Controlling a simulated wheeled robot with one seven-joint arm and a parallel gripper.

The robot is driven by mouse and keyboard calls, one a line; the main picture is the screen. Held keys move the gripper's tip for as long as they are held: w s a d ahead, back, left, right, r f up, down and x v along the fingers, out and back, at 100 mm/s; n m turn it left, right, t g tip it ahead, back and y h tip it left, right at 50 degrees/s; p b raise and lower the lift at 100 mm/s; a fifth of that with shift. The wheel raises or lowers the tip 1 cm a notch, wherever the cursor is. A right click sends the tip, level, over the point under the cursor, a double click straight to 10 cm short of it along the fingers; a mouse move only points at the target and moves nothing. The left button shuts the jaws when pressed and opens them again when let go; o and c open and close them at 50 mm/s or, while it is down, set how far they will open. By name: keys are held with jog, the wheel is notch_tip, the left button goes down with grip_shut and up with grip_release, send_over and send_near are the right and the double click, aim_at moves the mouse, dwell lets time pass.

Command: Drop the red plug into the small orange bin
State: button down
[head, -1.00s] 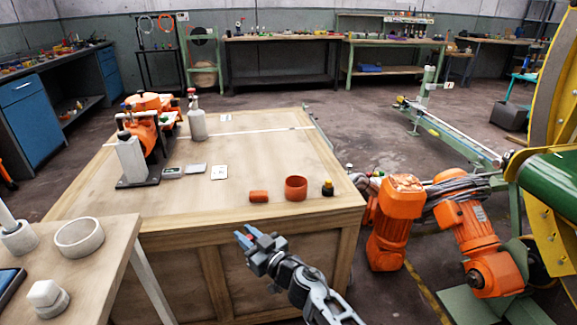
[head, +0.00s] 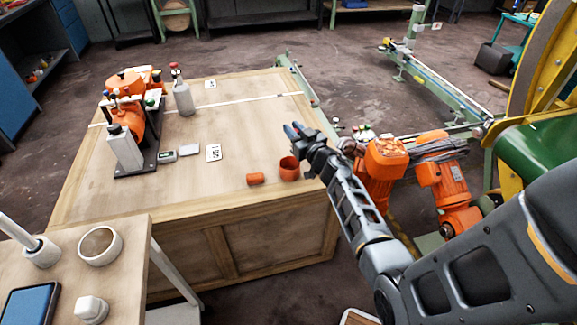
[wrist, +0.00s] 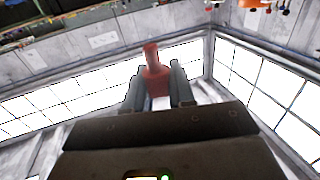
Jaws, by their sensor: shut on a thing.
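My gripper (head: 294,130) is shut on the red plug (wrist: 154,72), which stands out between the two fingers in the wrist view with its narrow end outward. In the head view the plug is too small to make out clearly between the fingertips. The small orange bin (head: 289,173) is a round open cup standing upright near the front right edge of the wooden table (head: 215,110). In the head view my gripper appears above and behind the bin, raised over the table's right side. I cannot tell its exact height.
An orange cylinder (head: 255,179) lies just left of the bin. Flat cards, an orange machine (head: 140,112) and a grey bottle (head: 183,98) stand farther left and back. A side table (head: 120,235) is at front left.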

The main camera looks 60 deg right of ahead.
notch_tip(320, 180, down, 5)
jog(key=b, duration=0.5)
jog(key=shift+f, duration=0.2)
jog(key=c, duration=0.9)
grip_release()
jog(key=shift+s, duration=0.1)
jog(key=v, duration=0.7)
jog(key=shift+s+a+p, duration=0.2)
jog(key=shift+s+p, duration=0.05)
jog(key=shift+p, duration=0.1)
